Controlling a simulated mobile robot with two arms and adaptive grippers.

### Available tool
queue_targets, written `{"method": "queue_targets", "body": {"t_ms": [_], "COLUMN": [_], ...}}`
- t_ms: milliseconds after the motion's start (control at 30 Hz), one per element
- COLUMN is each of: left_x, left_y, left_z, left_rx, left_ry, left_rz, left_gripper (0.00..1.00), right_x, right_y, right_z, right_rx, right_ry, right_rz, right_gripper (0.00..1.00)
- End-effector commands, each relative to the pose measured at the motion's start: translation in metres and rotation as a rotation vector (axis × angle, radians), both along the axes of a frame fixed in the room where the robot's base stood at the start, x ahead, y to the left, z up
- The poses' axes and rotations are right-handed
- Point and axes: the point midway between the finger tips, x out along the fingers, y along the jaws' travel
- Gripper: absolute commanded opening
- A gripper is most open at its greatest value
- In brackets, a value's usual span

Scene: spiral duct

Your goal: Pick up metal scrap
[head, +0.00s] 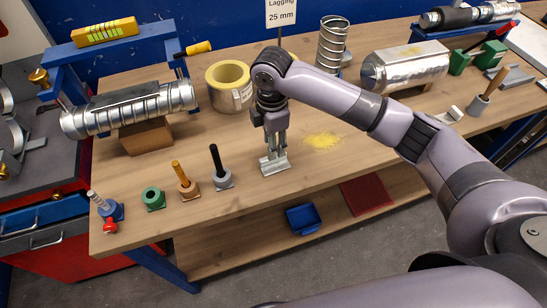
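A small silvery metal piece (274,164), which looks like the metal scrap, lies on the wooden bench near its front edge. My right gripper (275,150) points straight down over it, with its fingertips at the top of the piece. The fingers look a little apart, but I cannot tell whether they are closed on the metal or only around it. The piece appears to rest on the bench. My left gripper is not in view.
Several small tools on stands, including a black-handled one (220,168), stand left of the gripper. A yellow-lined ring (229,86) and a spiral duct (331,45) stand behind. Yellow crumbs (322,141) lie to the right. A blue bin (302,219) sits on the lower shelf.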

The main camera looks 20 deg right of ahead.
Motion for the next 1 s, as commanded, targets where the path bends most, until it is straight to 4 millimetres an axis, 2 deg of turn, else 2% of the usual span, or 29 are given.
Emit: {"method": "queue_targets", "body": {"t_ms": [167,333,500,767,1000], "left_x": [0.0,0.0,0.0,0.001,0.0], "left_y": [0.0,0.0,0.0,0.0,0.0], "left_z": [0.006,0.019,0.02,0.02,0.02], "left_rx": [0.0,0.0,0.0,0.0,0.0], "left_ry": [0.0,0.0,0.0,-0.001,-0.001], "left_rz": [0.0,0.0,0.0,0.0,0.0], "left_gripper": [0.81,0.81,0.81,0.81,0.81], "right_x": [0.0,0.002,0.002,0.003,0.003], "right_y": [-0.001,-0.003,-0.003,-0.003,-0.003], "right_z": [-0.011,-0.035,-0.054,-0.057,-0.056], "right_rx": [0.0,-0.001,0.0,0.0,0.0], "right_ry": [0.003,0.004,0.0,-0.001,-0.001], "right_rz": [-0.002,-0.002,0.0,0.001,0.0], "right_gripper": [0.37,0.37,0.37,0.36,0.2]}}
